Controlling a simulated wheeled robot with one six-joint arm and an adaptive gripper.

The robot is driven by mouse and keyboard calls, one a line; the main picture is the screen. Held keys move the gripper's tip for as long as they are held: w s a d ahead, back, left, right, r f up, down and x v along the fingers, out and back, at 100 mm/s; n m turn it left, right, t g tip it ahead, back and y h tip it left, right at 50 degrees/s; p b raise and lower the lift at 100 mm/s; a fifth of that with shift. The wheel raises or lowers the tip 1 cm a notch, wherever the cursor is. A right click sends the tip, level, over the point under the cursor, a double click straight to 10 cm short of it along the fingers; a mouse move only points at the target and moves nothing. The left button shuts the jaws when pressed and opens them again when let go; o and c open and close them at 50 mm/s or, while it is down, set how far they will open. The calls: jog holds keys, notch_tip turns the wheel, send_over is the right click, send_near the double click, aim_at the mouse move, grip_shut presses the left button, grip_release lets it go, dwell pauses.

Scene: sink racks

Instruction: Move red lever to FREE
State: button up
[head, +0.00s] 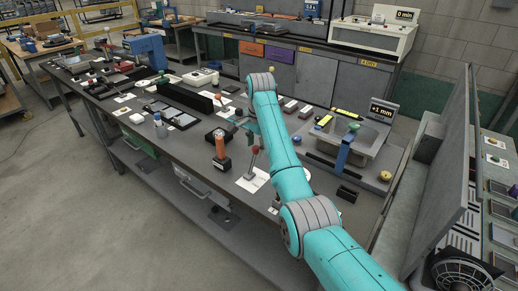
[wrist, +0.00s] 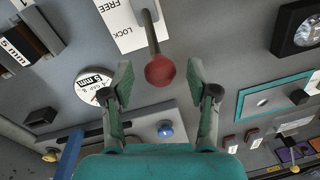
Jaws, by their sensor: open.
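The red lever has a round red knob (wrist: 160,70) on a grey stem, seen in the wrist view at upper middle. The stem runs up over a white label plate (wrist: 122,22) marked FREE and LOCK, with FREE nearer the top. In the head view the red knob (head: 255,149) stands above its white plate (head: 252,180) near the bench's front edge. My gripper (wrist: 158,78) is open, its two green fingers on either side of the knob with gaps showing. I cannot tell how deep the knob lies between them. In the head view my arm partly hides the gripper.
An orange cylinder (head: 220,145) on a dark base stands left of the lever. A blue clamp-like part (head: 343,152) and a +1 mm display (head: 381,111) are to the right. A long black block (head: 187,97) lies behind to the left. A blue knob (wrist: 165,130) shows below the red one.

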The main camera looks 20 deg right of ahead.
aim_at(254, 160)
jog(key=shift+w+f, duration=0.1)
jog(key=shift+f, duration=1.05)
grip_shut()
